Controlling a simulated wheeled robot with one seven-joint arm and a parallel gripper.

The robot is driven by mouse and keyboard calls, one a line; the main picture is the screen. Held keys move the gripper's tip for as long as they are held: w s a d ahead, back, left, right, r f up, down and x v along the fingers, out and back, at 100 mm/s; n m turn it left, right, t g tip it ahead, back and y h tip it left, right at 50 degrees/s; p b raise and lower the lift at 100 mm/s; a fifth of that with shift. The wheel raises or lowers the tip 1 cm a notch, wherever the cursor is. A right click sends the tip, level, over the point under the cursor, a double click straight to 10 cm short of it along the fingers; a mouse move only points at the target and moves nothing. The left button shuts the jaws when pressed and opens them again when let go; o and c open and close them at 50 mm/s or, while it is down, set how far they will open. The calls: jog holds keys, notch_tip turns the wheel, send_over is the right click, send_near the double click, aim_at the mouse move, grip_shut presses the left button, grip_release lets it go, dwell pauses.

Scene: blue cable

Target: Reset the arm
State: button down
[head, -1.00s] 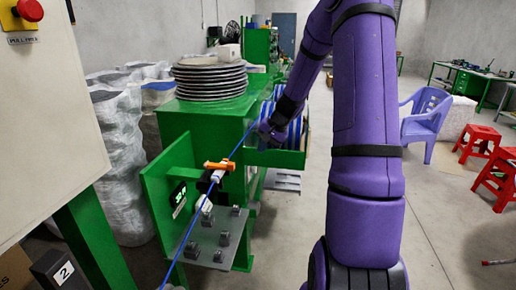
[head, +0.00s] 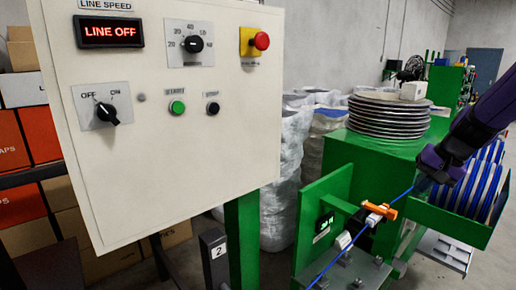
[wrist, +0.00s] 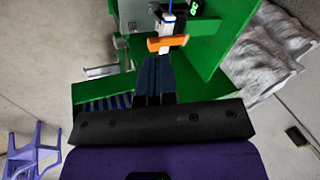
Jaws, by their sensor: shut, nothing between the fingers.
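My purple arm enters the head view at the right edge. My gripper (head: 428,165) is shut and empty, above the front of the green machine beside the cable reels. In the wrist view its dark fingers (wrist: 154,75) lie together, pointing toward the orange lever. The blue cable (head: 340,254) runs up from the lower edge, through the white fitting with the orange lever (head: 381,210), toward my gripper. Whether the cable touches the gripper is unclear. The orange lever also shows in the wrist view (wrist: 167,43).
A control panel (head: 190,160) fills the left, with a lit LINE OFF display (head: 109,32) and a red button (head: 262,41). Blue-and-white reels (head: 473,185) sit in a green tray at right. A purple chair (wrist: 36,150) stands on open floor.

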jog(key=s+a+r+n+h, duration=0.2)
jog(key=s+a+r+n, duration=0.2)
jog(key=s+a+r, duration=0.65)
jog(key=s+a+n+t, duration=0.1)
jog(key=s+a+n, duration=0.1)
jog(key=s, duration=1.1)
jog(key=shift+s+a+n+h, duration=0.2)
jog(key=shift+a+n+h, duration=0.15)
jog(key=shift+a, duration=0.35)
jog(key=shift+r, duration=0.1)
